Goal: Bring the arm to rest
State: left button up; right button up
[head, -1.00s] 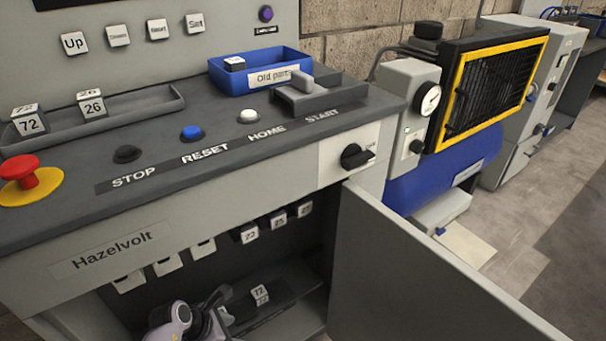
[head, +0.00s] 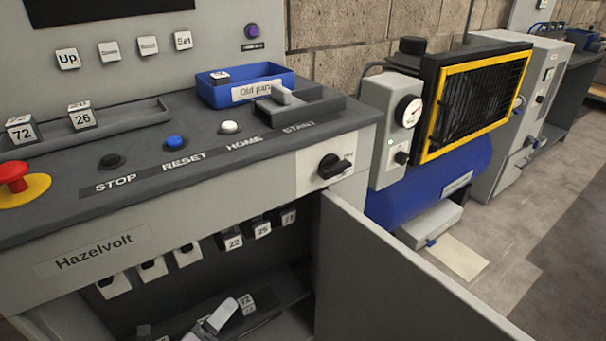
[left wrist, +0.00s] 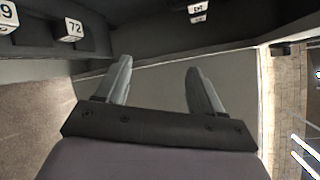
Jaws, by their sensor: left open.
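My left gripper (head: 215,320) shows only in part at the bottom edge of the head view, low in the open cabinet (head: 185,227) under the console. In the left wrist view its two grey fingers (left wrist: 156,82) stand wide apart with nothing between them. Most of my left arm is out of the head view. My right gripper is not in view.
Several numbered blocks (head: 262,229) hang in a row inside the cabinet. The open cabinet door (head: 400,280) stands to the right. Above are the console buttons, the red emergency stop (head: 12,175) and a blue bin (head: 215,95). A blue compressor (head: 425,190) stands beyond the door.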

pick_arm(q)
jog(key=s+a+n+y, duration=0.5)
jog(key=s+n, duration=0.1)
jog(key=n, duration=1)
jog(key=s+d+f+n+g+h+p, duration=0.1)
jog(key=s+d+n+g, duration=0.25)
jog(key=s+n, duration=0.7)
notch_tip(320, 180, up, 12)
jog(key=a+p, duration=0.1)
jog(key=p, duration=1.3)
jog(key=shift+w+a+f+g+y+p, duration=0.15)
jog(key=shift+a+f+g+y+p, duration=0.15)
jog(key=shift+a+g+p, duration=0.1)
jog(key=c, duration=0.5)
